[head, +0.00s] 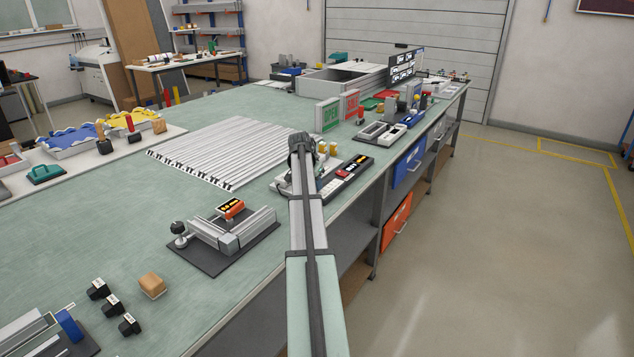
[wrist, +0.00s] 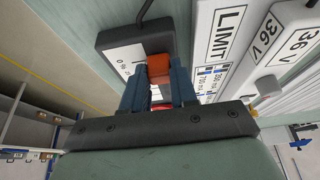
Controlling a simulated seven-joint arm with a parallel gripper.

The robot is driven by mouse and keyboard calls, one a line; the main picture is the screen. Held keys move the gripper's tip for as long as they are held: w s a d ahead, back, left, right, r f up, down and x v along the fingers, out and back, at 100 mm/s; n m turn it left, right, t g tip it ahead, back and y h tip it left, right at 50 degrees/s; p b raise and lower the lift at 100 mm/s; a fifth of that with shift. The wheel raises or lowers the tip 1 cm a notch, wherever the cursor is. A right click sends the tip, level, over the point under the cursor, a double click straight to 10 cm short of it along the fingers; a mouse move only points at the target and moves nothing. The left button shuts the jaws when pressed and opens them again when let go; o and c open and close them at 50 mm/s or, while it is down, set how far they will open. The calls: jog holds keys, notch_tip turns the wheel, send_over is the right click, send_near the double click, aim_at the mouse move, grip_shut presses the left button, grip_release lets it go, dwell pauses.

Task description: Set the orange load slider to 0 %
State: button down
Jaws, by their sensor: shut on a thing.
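The orange load slider knob (wrist: 158,68) sits on a dark box (wrist: 105,40) with a white scale label (wrist: 122,57), in the wrist view. My gripper (wrist: 159,80) has one blue-grey finger on each side of the knob and is shut on it. A "0" mark shows at the label's left part; the rest of the scale is partly hidden by the fingers and knob, so I cannot read the exact setting. In the head view my arm hides the knob and the fingertips.
White units marked "LIMIT" (wrist: 228,30) and "36 V" (wrist: 292,30) stand close to the right of the slider box. A cable (wrist: 145,10) leaves the box. In the head view a clamp fixture (head: 225,235) and silver rails (head: 205,150) lie to the left on the green bench.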

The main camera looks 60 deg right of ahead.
jog(key=c, duration=1.2)
grip_release()
jog(key=shift+a, duration=0.35)
jog(key=o, duration=0.3)
jog(key=shift+d, duration=0.15)
jog(key=v, duration=1.3)
jog(key=shift+r, duration=0.35)
